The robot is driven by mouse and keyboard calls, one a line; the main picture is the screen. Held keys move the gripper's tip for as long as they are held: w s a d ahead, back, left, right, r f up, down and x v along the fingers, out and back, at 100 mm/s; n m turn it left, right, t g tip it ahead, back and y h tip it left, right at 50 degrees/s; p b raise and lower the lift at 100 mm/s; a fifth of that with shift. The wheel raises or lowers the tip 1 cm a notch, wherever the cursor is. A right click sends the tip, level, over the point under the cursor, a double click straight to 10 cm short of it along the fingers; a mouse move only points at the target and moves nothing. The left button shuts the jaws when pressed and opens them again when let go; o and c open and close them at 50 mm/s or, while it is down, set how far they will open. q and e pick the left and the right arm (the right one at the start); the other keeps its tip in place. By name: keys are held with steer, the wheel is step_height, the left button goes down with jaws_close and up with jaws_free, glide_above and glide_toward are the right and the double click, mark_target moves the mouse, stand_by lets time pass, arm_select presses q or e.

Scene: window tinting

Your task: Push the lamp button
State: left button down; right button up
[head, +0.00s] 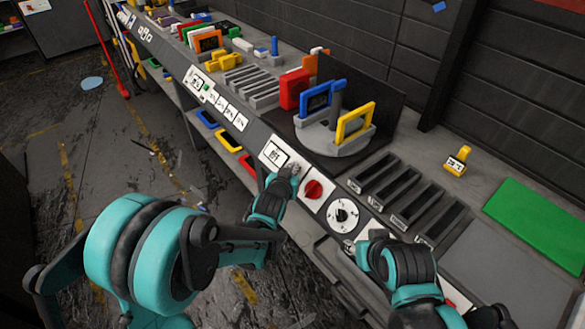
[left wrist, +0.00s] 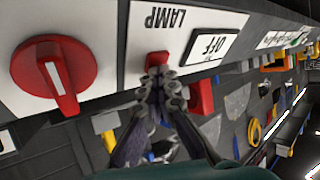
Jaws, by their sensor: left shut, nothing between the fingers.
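The lamp panel is white with the word LAMP (left wrist: 165,18), upside down in the left wrist view. Its display (left wrist: 210,46) reads OFF; the panel also shows in the head view (head: 274,154). The red lamp button (left wrist: 157,58) sits beside the display, partly covered by my fingertips. My left gripper (left wrist: 160,80) is shut and empty, its tips right at the button; I cannot tell whether they press it. In the head view the left gripper (head: 290,172) hides the button. My right gripper (head: 358,245) is near the dial panel, its fingers too small to judge.
A red rotary knob (head: 313,188) is beside the lamp panel and shows large in the left wrist view (left wrist: 54,76). A black-and-white dial (head: 343,214) follows. A turntable (head: 330,136) with coloured frames stands behind. Grey slotted trays (head: 408,190) and a green mat (head: 538,222) lie right.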

arm_select(q)
steer(key=shift+a+r, duration=0.1)
steer(key=shift+r, duration=0.1)
stand_by(0.4)
steer(key=shift+s+a+r+p, duration=0.1)
steer(key=shift+a+r+p, duration=0.1)
steer(key=shift+p, duration=0.1)
steer(key=s+a+r+p, duration=0.1)
steer(key=r, duration=0.1)
steer(key=s+a+r+p, duration=0.1)
steer(key=a, duration=0.1)
steer(key=shift+s+r+p, duration=0.15)
steer(key=shift+r+p, duration=0.2)
steer(key=shift+p, duration=0.05)
steer(key=s+a+r+n+g+y, duration=0.2)
steer(key=s+a+r+g+y, duration=0.15)
steer(key=s+a, duration=0.75)
steer(key=s+a+g, duration=0.1)
steer(key=s+a, duration=0.2)
steer(key=s, duration=0.4)
steer(key=s+a+f+n+g, duration=0.1)
steer(key=s+a, duration=0.2)
steer(key=s, duration=0.5)
steer(key=shift+s+a, duration=0.15)
